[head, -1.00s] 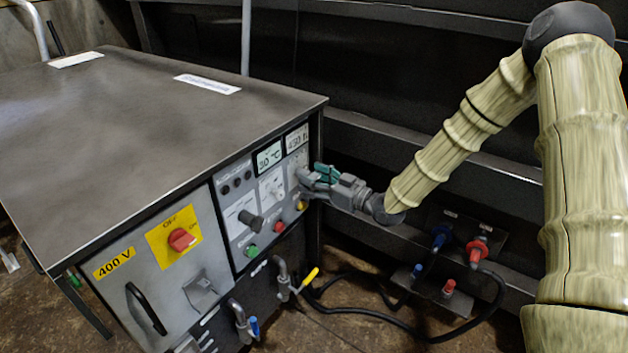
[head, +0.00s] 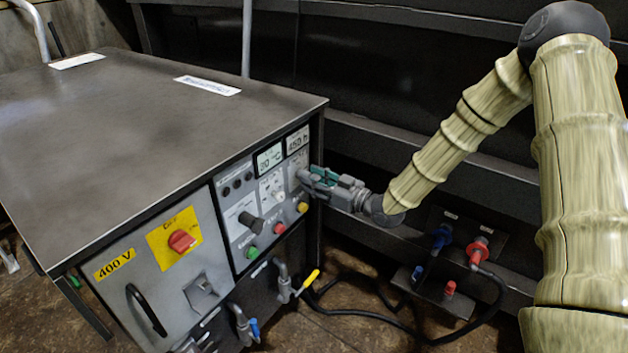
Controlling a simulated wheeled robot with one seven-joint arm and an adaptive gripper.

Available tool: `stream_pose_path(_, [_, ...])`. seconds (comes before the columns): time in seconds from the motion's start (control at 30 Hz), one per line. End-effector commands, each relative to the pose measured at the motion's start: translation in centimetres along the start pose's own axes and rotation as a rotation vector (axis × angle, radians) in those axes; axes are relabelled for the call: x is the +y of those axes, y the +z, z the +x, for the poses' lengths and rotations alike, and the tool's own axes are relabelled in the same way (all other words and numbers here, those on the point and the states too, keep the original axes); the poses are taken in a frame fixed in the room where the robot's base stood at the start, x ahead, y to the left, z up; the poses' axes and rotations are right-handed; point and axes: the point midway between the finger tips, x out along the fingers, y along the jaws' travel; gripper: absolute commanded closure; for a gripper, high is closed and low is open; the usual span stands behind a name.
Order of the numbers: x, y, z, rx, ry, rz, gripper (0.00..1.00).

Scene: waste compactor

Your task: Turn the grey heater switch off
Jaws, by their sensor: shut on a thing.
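The control panel (head: 236,202) is on the front of a grey metal cabinet. My gripper (head: 303,178) is at the panel's upper right, just below the hour display (head: 297,141). Its fingers are shut on what appears to be the grey heater switch, which they mostly hide. The switch's exact position cannot be read. My gripper comes in from the right, with its teal part on top.
A dark knob (head: 251,221), a pale knob (head: 279,196), and green, red and yellow buttons share the panel. A red rotary switch (head: 181,240) is to the left. Hose couplings (head: 480,249) sit at the lower right. The cabinet top is clear.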

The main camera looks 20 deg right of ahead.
Motion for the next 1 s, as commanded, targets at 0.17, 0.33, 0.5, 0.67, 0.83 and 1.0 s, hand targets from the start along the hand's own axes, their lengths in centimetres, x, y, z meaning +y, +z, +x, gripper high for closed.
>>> stream_pose_path(0.17, [0.05,0.00,0.01,-0.001,0.000,-0.100,0.89])
stream_pose_path(0.33, [0.05,0.04,0.01,-0.001,0.001,-0.242,0.89])
stream_pose_path(0.5, [0.02,0.09,0.03,-0.002,-0.001,-0.405,0.89])
stream_pose_path(0.67, [0.05,0.12,0.03,-0.002,0.000,-0.558,0.89])
stream_pose_path(0.83, [0.02,0.13,0.05,-0.002,-0.001,-0.720,0.89])
stream_pose_path(1.0, [0.04,0.14,0.03,-0.001,0.000,-0.881,0.89])
